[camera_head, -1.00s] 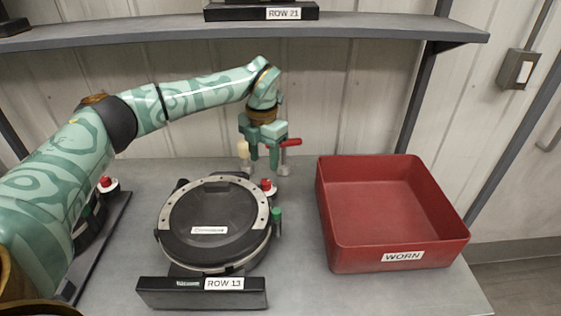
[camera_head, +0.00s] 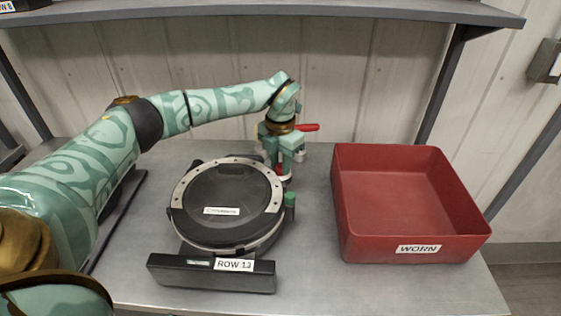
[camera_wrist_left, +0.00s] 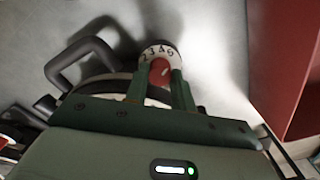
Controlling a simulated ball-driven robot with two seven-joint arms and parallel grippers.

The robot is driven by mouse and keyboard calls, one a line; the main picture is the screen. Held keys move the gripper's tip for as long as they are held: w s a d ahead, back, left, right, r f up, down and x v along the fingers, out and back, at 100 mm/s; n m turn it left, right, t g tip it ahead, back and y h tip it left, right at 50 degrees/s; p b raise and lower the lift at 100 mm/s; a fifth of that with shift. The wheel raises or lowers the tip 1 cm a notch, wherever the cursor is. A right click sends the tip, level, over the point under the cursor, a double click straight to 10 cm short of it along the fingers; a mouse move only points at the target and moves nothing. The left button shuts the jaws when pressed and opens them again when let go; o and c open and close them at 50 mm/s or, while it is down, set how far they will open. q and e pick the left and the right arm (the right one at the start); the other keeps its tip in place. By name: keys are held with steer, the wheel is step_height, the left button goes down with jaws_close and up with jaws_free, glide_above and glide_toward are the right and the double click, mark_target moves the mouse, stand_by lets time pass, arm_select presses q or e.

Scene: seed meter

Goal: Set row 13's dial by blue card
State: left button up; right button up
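The row 13 seed meter is a round black drum (camera_head: 228,190) with a pale perforated rim, behind a black bar with a ROW 13 label (camera_head: 234,265). Its dial (camera_head: 286,177) is at its back right, partly hidden by my fingers. In the left wrist view the dial (camera_wrist_left: 152,50) has a white numbered collar and a red knob (camera_wrist_left: 159,72). My left gripper (camera_head: 284,168) points down over it, its fingers (camera_wrist_left: 158,88) close against both sides of the knob, apparently shut on it. I see no blue card. My right gripper is not in view.
A red WORN bin (camera_head: 410,200) stands at the right on the grey bench (camera_head: 312,260). A red handle (camera_head: 308,127) shows behind my gripper. A shelf (camera_head: 300,11) crosses above. My left arm covers the bench's left side.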

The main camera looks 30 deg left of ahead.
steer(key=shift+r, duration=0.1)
arm_select(q)
steer(key=shift+r+n+p, duration=0.3)
steer(key=shift+n+p, duration=0.6)
steer(key=shift+p, duration=0.3)
steer(key=n+p, duration=0.9)
steer(key=n, duration=0.1)
steer(key=shift+n, duration=0.4)
steer(key=n+p, duration=0.1)
steer(key=n, duration=0.1)
steer(key=n+p, duration=0.2)
steer(key=shift+w+f+n, duration=0.1)
steer(key=shift+f+n, duration=0.1)
steer(key=shift+n, duration=0.2)
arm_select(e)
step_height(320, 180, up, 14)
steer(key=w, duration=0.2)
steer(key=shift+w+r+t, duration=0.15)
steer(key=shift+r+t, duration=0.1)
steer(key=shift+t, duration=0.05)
